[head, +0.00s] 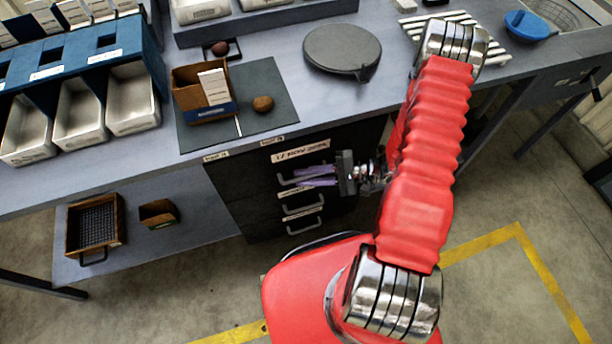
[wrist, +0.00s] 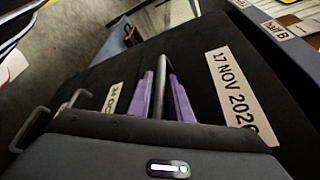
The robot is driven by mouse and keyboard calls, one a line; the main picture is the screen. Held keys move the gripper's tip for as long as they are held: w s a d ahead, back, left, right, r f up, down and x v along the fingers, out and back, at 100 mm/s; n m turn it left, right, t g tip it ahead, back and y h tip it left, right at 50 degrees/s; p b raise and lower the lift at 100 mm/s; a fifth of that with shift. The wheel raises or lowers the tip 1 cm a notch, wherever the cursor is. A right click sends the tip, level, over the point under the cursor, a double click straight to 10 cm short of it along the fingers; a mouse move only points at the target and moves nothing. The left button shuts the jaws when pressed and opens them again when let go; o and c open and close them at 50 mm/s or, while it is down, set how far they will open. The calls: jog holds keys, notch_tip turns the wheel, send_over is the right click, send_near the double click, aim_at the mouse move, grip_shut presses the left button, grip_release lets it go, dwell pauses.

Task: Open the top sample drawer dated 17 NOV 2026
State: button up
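The black drawer unit (head: 245,198) stands under the bench. Its top drawer has a label (head: 301,151) that reads 17 NOV 2026 in the wrist view (wrist: 238,95). That drawer looks shut. Its grey bar handle (wrist: 161,72) runs between the two purple fingers of my gripper (wrist: 162,92). In the head view my gripper (head: 318,176) reaches in from the right at the top handle. The fingers are apart, one on each side of the bar, with narrow gaps that suggest they do not clamp it. The fingers partly hide the handle in the head view.
Lower drawers with handles (head: 304,210) sit just below. A second label (wrist: 111,100) shows left of the fingers in the wrist view. The bench top (head: 262,55) overhangs the drawers. A wooden sieve box (head: 118,220) is on the low shelf. Floor in front is open.

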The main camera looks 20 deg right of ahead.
jog(key=shift+c, duration=0.2)
grip_shut()
jog(key=shift+s+f, duration=0.1)
jog(key=shift+s, duration=0.05)
